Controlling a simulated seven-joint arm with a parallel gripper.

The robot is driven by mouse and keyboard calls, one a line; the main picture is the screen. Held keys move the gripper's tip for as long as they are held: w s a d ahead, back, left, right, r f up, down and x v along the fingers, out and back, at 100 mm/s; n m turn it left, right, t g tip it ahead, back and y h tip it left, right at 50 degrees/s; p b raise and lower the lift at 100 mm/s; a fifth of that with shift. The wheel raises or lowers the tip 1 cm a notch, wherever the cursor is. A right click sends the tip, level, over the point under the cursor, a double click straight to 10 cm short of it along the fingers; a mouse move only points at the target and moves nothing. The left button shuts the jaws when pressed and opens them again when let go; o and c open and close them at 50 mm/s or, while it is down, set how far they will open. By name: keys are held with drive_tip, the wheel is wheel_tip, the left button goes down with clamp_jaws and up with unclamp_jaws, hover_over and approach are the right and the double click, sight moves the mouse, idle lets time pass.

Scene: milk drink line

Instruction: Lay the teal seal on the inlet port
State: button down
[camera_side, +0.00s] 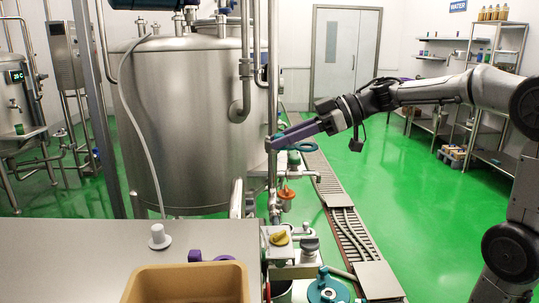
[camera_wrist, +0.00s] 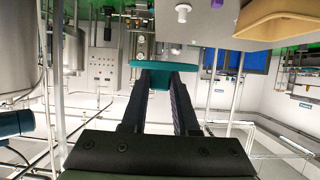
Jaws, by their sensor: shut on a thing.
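My gripper (camera_side: 274,143) reaches in from the right in the side view, in front of the large steel tank. In the wrist view its two dark fingers (camera_wrist: 163,78) are shut on the teal seal (camera_wrist: 165,66), which shows nearly edge-on across the fingertips. In the side view the seal (camera_side: 303,146) shows as a teal ring beside the fingers, partly hidden by them. A small teal-and-white fitting (camera_side: 293,158) shows just below the ring; whether they touch I cannot tell. I cannot tell which fitting is the inlet port.
The steel tank (camera_side: 185,115) and upright pipes stand close behind my gripper. An orange-topped valve (camera_side: 286,193) is below it. A steel counter (camera_side: 75,255) holds a tan bin (camera_side: 185,285) and a white peg (camera_side: 158,238). A teal round part (camera_side: 322,288) sits at the front.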

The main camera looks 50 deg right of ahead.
hover_over(315, 294)
drive_tip(key=f, duration=0.1)
wheel_tip(315, 294, down, 52)
drive_tip(key=shift+a+r, duration=0.1)
drive_tip(key=shift+r, duration=0.1)
drive_tip(key=shift+f, duration=0.55)
idle(0.6)
drive_tip(key=c, duration=0.6)
unclamp_jaws()
